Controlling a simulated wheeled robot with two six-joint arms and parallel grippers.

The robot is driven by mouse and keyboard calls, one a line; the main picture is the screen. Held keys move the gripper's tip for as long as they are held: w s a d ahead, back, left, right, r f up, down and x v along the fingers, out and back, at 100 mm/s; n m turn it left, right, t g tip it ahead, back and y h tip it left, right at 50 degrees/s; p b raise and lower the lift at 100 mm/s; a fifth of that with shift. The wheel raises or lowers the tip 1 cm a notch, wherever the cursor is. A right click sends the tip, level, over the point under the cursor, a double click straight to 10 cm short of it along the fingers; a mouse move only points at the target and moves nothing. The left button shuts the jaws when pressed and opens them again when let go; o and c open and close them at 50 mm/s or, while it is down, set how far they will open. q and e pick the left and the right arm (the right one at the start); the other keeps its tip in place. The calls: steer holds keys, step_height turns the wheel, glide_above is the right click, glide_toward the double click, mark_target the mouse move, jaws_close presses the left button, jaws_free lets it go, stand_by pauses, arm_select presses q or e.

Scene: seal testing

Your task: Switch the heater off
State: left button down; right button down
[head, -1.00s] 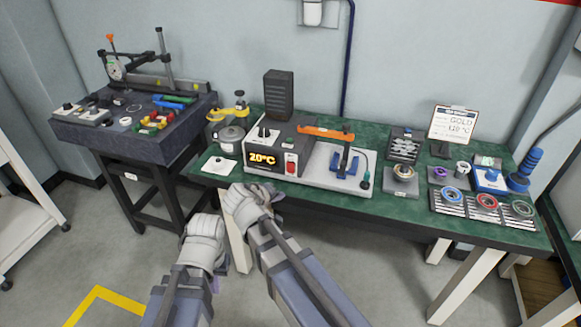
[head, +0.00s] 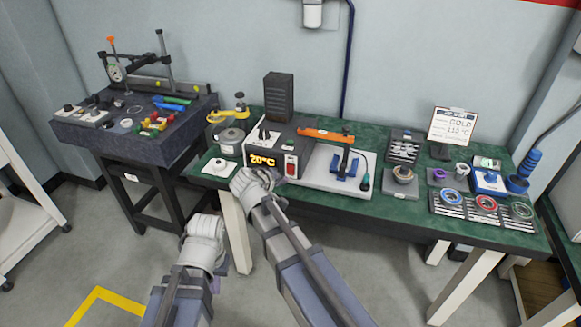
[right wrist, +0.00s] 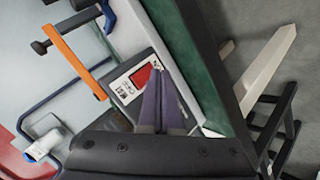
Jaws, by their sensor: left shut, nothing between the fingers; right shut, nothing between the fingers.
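The heater (head: 268,136) is a grey box on the green bench, with an amber display (head: 262,160) reading 20°C. A red switch (head: 291,165) is on its front, right of the display. The red switch (right wrist: 143,76) also shows in the right wrist view; its rocker position cannot be made out. My right gripper (head: 258,177) is shut and empty, low in front of the heater. In the right wrist view its fingertips (right wrist: 160,76) appear close beside the switch; contact cannot be told. My left gripper (head: 205,228) is shut and empty, below the bench's front edge; its fingertips are hard to see.
Rings, trays and a sign (head: 452,124) fill the bench's right. A dark table (head: 130,135) stands left.

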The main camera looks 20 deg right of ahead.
mark_target(291, 171)
steer(key=shift+w+d+r, duration=0.1)
steer(key=shift+w+d, duration=0.3)
steer(key=shift+w, duration=0.2)
steer(key=shift+w+d+r, duration=0.1)
steer(key=shift+w+d, duration=0.3)
steer(key=shift+w, duration=0.2)
stand_by(1.3)
steer(key=shift+w+d, duration=0.25)
steer(key=shift+w, duration=0.05)
steer(key=shift+w+d, duration=0.15)
steer(key=shift+w, duration=0.15)
stand_by(0.7)
steer(key=shift+s, duration=0.15)
steer(key=shift+s+a, duration=0.45)
steer(key=shift+s, duration=0.05)
steer(key=shift+s, duration=0.1)
steer(key=s+a, duration=0.1)
steer(key=s, duration=0.1)
steer(key=s+a, duration=0.1)
steer(key=s, duration=0.1)
steer(key=shift+a+f, duration=0.3)
steer(key=shift+a, duration=0.05)
